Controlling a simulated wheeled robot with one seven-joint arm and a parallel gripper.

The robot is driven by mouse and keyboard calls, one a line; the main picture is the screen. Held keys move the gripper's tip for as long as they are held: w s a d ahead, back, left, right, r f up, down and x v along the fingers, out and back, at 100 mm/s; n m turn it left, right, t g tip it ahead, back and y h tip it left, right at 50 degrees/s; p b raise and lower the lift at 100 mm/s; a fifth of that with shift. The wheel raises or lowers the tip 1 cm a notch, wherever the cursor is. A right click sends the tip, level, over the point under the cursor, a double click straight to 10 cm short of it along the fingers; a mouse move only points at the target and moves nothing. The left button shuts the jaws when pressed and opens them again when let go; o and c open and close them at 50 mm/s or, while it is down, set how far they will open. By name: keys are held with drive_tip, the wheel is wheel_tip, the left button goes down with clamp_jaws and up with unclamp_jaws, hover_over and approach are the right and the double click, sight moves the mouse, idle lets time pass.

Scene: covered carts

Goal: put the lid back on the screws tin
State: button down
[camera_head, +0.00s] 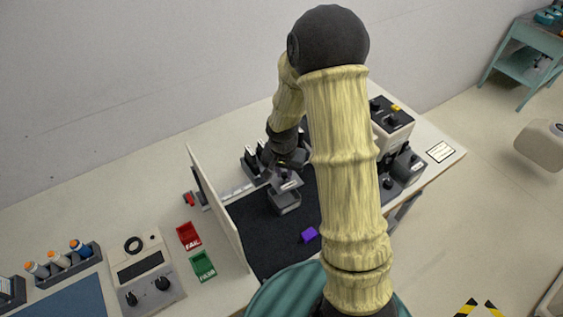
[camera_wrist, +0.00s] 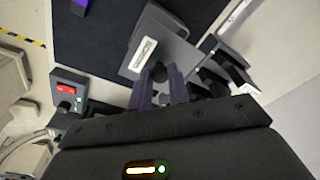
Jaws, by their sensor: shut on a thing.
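My gripper (camera_wrist: 159,88) is shut on the dark knob of a grey square lid (camera_wrist: 172,56) with a white label. In the head view the lid (camera_head: 286,183) is held over a grey tin (camera_head: 285,204), which stands on the dark mat (camera_head: 262,236). The lid looks tilted and apart from the tin. In the wrist view part of the tin (camera_wrist: 160,18) shows beyond the lid, the rest hidden behind it. The label is too small to read, and the tin's inside cannot be seen.
An upright white panel (camera_head: 216,205) edges the mat on the left. A purple block (camera_head: 309,234) lies on the mat in front of the tin. A dark rack (camera_head: 251,162) stands behind. My arm hides the mat's right side; dark lidded containers (camera_head: 408,164) stand farther right.

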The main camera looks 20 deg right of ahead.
sight(284, 181)
drive_tip(key=shift+s+a, duration=0.1)
drive_tip(key=shift+s, duration=0.1)
drive_tip(key=shift+w+f+b, duration=0.2)
drive_tip(key=shift+f+b, duration=0.7)
drive_tip(key=shift+f, duration=0.3)
drive_tip(key=shift+s+f+b, duration=0.2)
drive_tip(key=shift+f+b, duration=0.55)
drive_tip(key=shift+f, duration=0.2)
drive_tip(key=shift+w+f+b, duration=0.15)
drive_tip(key=shift+f+b, duration=0.65)
drive_tip(key=shift+f, duration=0.15)
drive_tip(key=shift+f+b, duration=0.25)
drive_tip(key=shift+b, duration=0.2)
idle(0.5)
drive_tip(key=c, duration=1.2)
unclamp_jaws()
drive_tip(key=shift+c, duration=0.2)
